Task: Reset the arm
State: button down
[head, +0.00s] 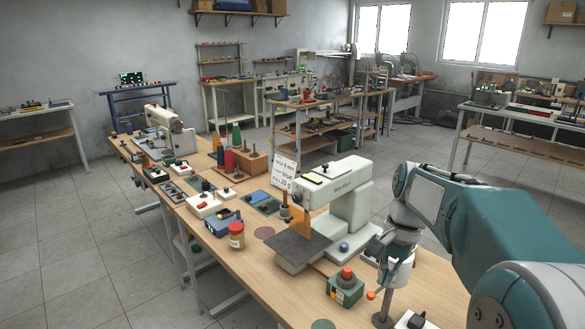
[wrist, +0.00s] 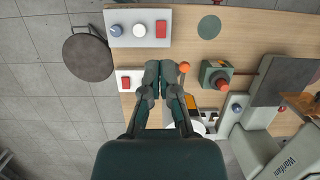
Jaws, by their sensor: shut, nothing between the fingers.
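My gripper (wrist: 159,64) is shut and empty in the wrist view, with its two dark fingers side by side over the workbench. An orange ball-tipped lever (wrist: 184,67) shows just right of the fingertips; I cannot tell whether they touch. In the head view, my teal and white arm reaches in from the right over the near end of the bench. The orange ball (head: 371,295) shows below it there. My fingers are hard to make out in that view.
A green box with a red button (head: 345,287) stands left of the lever. A white sewing machine (head: 345,195) is behind it on the wooden bench (head: 262,290). The wrist view shows a panel with a red switch (wrist: 139,28) and a round stool (wrist: 87,57) beyond the bench edge.

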jog(key=s+a+n+t+h, duration=0.1)
jog(key=s+a+n+t, duration=0.2)
jog(key=s, duration=0.5)
jog(key=s+a+n+t+h, duration=0.1)
jog(key=s+a+n+t, duration=0.3)
jog(key=s, duration=0.5)
jog(key=n, duration=0.2)
jog(key=shift+s+n, duration=0.15)
jog(key=shift+n, duration=0.15)
jog(key=shift+d+r, duration=0.1)
jog(key=shift+d, duration=0.1)
